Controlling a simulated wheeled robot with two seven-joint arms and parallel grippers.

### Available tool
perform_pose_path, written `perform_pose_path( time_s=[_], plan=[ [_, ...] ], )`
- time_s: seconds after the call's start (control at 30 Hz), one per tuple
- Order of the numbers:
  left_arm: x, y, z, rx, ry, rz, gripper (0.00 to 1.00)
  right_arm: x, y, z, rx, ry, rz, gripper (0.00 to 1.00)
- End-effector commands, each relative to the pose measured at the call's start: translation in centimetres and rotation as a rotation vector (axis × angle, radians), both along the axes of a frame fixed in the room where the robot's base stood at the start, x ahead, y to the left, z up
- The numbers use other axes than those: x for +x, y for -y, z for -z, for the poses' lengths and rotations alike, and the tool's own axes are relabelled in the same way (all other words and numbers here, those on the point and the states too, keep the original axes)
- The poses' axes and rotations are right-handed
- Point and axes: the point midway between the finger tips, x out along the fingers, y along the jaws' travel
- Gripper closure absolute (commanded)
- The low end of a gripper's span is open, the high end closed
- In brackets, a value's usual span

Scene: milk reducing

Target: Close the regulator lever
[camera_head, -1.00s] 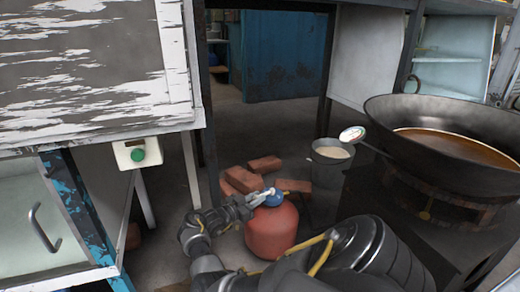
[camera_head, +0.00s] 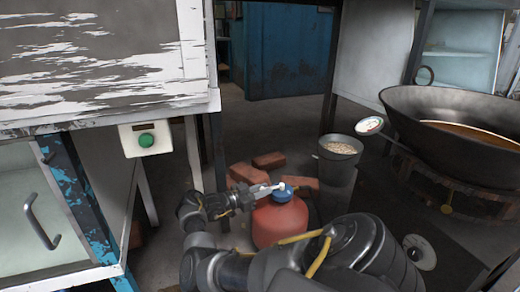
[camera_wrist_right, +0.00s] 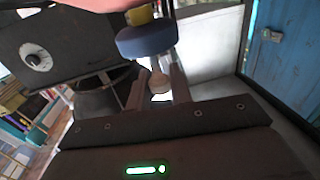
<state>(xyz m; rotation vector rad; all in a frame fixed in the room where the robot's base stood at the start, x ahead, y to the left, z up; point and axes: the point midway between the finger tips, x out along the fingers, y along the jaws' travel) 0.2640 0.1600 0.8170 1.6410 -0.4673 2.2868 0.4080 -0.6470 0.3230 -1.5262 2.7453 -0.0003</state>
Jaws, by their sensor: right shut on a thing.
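The red gas cylinder (camera_head: 280,222) stands upright on the floor with the blue regulator (camera_head: 284,194) on its top. My right gripper (camera_head: 272,189) reaches in from the left beside the regulator, with its fingers nearly level. In the right wrist view, the blue regulator (camera_wrist_right: 147,40) is just beyond the fingertips. A small pale lever end (camera_wrist_right: 159,82) sits between the two fingers of my right gripper (camera_wrist_right: 157,84), which are shut on it. The rest of the lever is hard to make out. My left gripper is not in view.
Several bricks (camera_head: 268,160) lie behind the cylinder.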

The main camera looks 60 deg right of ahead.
Motion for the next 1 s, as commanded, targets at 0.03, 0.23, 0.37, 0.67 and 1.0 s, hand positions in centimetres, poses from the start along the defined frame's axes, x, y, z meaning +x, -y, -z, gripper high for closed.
perform_pose_path(
  time_s=[0.03,0.23,0.37,0.67,1.0],
  plan=[
    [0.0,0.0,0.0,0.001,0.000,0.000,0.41,0.1,-0.1,-0.1,0.001,0.001,-0.002,1.00],
    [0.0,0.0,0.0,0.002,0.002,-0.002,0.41,0.1,-0.1,0.0,0.001,0.001,-0.002,0.60],
    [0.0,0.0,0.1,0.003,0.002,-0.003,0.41,0.0,0.0,0.0,0.000,0.000,0.000,0.59],
    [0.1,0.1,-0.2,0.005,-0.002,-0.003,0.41,0.8,-1.1,-0.1,0.002,0.001,-0.004,0.59],
    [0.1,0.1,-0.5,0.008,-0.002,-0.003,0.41,4.2,-6.7,-0.1,0.005,0.002,-0.004,0.59]
  ],
)
